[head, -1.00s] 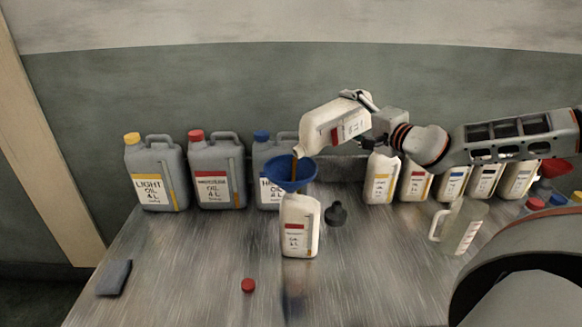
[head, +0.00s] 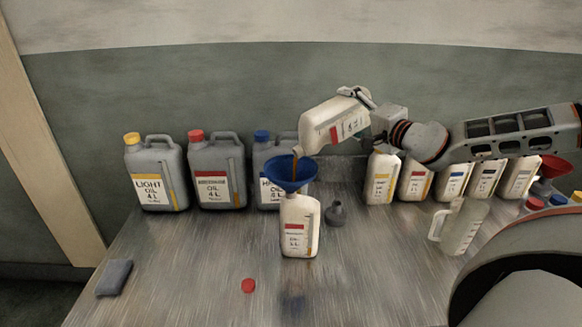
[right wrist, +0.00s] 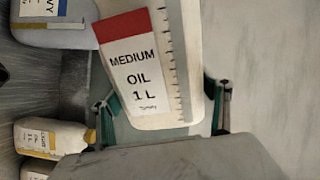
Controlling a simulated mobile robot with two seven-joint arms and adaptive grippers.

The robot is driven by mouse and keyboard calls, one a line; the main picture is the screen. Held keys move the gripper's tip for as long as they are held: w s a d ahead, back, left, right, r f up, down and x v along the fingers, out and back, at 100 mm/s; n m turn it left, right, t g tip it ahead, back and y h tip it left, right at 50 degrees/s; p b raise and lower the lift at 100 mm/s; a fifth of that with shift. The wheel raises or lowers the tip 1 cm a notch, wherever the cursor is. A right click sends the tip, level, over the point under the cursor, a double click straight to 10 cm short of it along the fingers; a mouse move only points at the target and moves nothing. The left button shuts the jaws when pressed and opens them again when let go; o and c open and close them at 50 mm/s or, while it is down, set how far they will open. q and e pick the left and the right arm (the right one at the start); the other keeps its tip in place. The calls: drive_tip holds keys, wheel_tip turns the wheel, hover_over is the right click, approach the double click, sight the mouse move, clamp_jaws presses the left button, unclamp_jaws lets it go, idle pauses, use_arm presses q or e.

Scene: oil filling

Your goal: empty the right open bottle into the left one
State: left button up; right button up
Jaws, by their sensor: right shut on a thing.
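My right gripper (head: 362,103) is shut on a white bottle (head: 325,124) with a red label. It holds the bottle tilted, mouth down to the left, above the blue funnel (head: 290,174). In the right wrist view the held bottle (right wrist: 140,60) reads "MEDIUM OIL 1 L", between the fingers (right wrist: 163,108). A brown oil stream runs from its mouth into the funnel. The funnel sits in the mouth of an upright white bottle (head: 299,232) with a red label on the table. The level inside the held bottle cannot be made out. My left gripper is not in view.
Grey oil cans with yellow (head: 157,184), red (head: 215,180) and blue (head: 268,150) caps stand at the back. A clear jug (head: 464,228) and several white bottles (head: 381,180) stand right.

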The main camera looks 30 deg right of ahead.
drive_tip(key=shift+a+r, duration=0.1)
drive_tip(key=shift+a, duration=0.05)
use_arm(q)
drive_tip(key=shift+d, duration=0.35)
use_arm(e)
drive_tip(key=shift+r, duration=0.15)
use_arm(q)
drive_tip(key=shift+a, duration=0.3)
use_arm(e)
drive_tip(key=shift+a+r+n, duration=0.3)
drive_tip(key=shift+r+n, duration=0.05)
drive_tip(key=shift+n, duration=0.05)
